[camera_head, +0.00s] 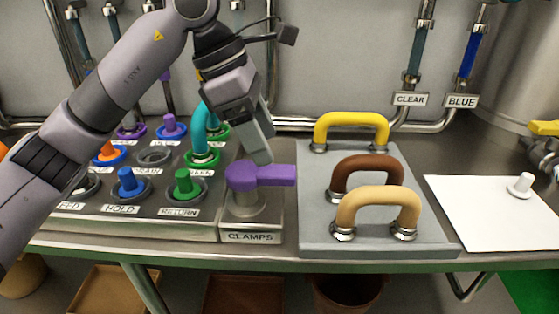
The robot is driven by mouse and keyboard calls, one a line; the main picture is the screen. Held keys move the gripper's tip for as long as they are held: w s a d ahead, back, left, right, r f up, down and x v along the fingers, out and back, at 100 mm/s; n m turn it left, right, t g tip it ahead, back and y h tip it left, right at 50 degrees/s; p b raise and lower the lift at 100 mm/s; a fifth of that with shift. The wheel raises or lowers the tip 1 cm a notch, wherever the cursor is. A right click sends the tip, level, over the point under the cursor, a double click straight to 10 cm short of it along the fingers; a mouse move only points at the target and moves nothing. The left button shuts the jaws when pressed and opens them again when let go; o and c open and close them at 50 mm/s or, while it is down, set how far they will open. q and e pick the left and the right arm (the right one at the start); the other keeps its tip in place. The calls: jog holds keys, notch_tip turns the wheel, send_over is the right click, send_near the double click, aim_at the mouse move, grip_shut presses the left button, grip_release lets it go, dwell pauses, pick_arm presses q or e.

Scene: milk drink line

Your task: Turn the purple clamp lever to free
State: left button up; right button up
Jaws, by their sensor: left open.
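The purple clamp lever (262,176) sits on a grey round post on the block with the CLAMPS label (250,237). Its handle points to the right. My left gripper (262,155) comes down from above, with its fingertips just over or behind the lever's hub. It is open and holds nothing. I cannot tell whether the fingertips touch the lever. My right gripper is not in view.
Left of the lever is a panel of coloured plugs, with a green one (187,184) close by and a teal hose (199,130) behind. To the right, a grey plate (310,205) carries yellow, brown and tan handles. A white sheet (480,215) bears a small white knob.

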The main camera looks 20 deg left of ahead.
aim_at(280, 170)
pick_arm(q)
jog(key=x, duration=0.5)
jog(key=shift+d+f, duration=0.15)
jog(key=shift+f, duration=0.15)
grip_shut()
